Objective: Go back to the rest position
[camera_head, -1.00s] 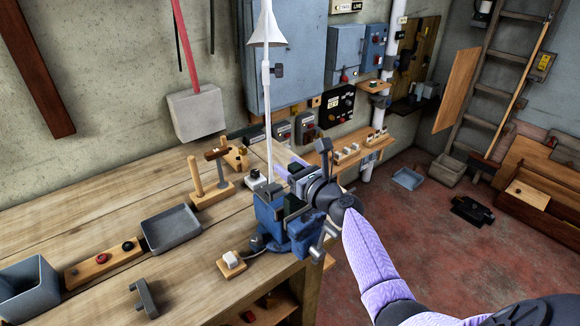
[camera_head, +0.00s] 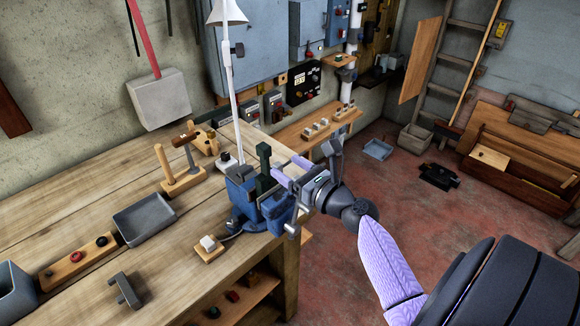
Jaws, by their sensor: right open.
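My right gripper (camera_head: 290,169) is at the middle of the view, at the right end of the workbench (camera_head: 120,190). It is open, with two pale purple fingertips apart and nothing seen between them. It sits just right of the blue vise (camera_head: 240,200) and close to the vise's dark upright jaw. I cannot tell whether it touches the vise. My purple right forearm runs from the gripper to the lower right. My left gripper is out of view.
A white lamp (camera_head: 231,90) stands behind the vise. A grey tray (camera_head: 145,219), a wooden stand with pegs (camera_head: 181,182) and a button board (camera_head: 78,262) lie on the bench. A wall shelf (camera_head: 318,130) is behind the gripper. Red floor (camera_head: 400,200) is open to the right.

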